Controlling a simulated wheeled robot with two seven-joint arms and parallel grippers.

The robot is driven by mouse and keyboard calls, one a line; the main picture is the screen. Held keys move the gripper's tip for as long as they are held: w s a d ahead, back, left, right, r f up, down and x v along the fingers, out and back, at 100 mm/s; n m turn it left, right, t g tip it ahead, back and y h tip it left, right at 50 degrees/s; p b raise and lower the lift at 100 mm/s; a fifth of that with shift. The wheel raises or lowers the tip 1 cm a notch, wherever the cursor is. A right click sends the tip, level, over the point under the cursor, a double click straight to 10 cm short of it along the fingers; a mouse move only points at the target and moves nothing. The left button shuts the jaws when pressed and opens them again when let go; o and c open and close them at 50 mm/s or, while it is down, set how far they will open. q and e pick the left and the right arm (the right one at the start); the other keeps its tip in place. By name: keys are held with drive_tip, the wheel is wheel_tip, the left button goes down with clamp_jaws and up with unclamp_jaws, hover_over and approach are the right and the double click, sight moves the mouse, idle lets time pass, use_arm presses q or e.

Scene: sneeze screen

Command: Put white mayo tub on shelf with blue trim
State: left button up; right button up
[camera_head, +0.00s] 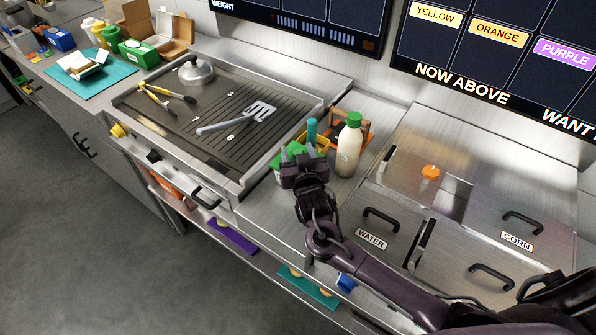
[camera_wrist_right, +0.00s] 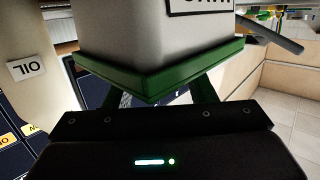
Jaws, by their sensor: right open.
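A white tub (camera_wrist_right: 150,30) with a green lid (camera_wrist_right: 150,75) fills the top middle of the right wrist view, which looks upside down. Its black-framed label is cut off, so I cannot read it. In the head view, green parts (camera_head: 283,168) show beside my right gripper (camera_head: 300,158), which hides most of the tub. The right gripper is open, close to the lid; I cannot tell whether it touches. A blue piece (camera_head: 347,283) shows below the counter, partly hidden by my right arm; I cannot tell whether it is shelf trim. My left gripper is not in view.
A white bottle (camera_head: 349,150) with a green cap stands just right of the gripper. A griddle (camera_head: 190,130) with a spatula (camera_head: 237,118) and tongs is left. Lidded metal wells are right. Purple (camera_head: 232,236) and teal (camera_head: 308,287) pieces lie on a low shelf.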

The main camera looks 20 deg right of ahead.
clamp_jaws()
drive_tip(key=shift+r, duration=0.15)
